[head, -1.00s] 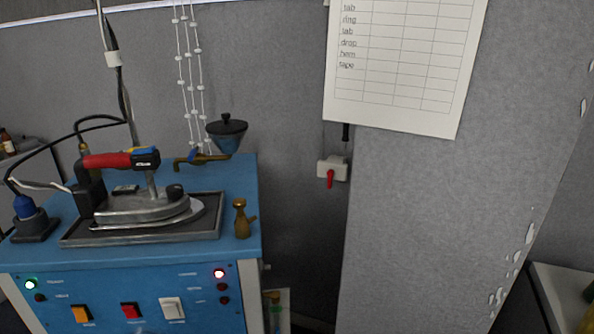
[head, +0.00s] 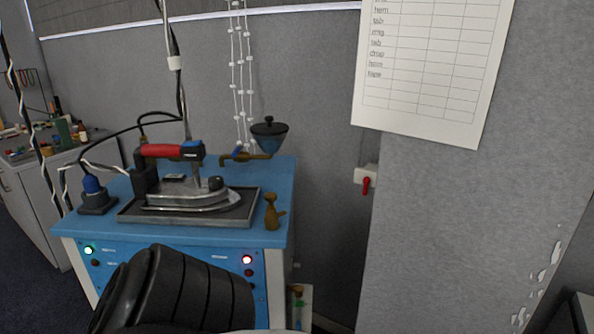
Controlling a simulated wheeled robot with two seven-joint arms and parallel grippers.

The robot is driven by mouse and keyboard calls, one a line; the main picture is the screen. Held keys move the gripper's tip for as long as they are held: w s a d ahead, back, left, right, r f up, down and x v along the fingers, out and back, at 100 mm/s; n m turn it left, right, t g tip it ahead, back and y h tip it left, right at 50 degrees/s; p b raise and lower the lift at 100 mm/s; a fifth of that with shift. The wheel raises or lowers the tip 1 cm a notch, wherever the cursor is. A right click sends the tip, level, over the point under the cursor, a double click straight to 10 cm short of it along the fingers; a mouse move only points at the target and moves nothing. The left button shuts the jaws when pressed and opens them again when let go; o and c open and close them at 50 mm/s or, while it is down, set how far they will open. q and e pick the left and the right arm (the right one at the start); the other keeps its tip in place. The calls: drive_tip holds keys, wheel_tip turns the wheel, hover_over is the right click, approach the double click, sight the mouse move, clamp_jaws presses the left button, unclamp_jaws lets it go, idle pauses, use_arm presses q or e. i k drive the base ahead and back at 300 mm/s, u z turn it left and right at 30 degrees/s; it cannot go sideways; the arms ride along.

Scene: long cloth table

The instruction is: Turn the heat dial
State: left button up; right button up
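An iron (head: 190,199) with a red handle and silver soleplate rests on a dark tray (head: 130,217) on the blue steam station (head: 240,236). A small round black knob (head: 216,183) sits on the iron's front part; I cannot tell whether it is the heat dial. The station's front panel shows a green light (head: 88,250) and a red light (head: 247,259). A large black ribbed part, which looks like my own arm, covers the lower middle of the panel and hides its switches. No gripper fingers show.
Cables hang at the left. A grey cabinet (head: 40,195) with clutter stands further left. A paper list (head: 432,70) hangs on the grey wall.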

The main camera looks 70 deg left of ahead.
sight(216, 182)
drive_tip(key=z, duration=0.05)
drive_tip(key=k, duration=1.1)
drive_tip(key=u, duration=0.25)
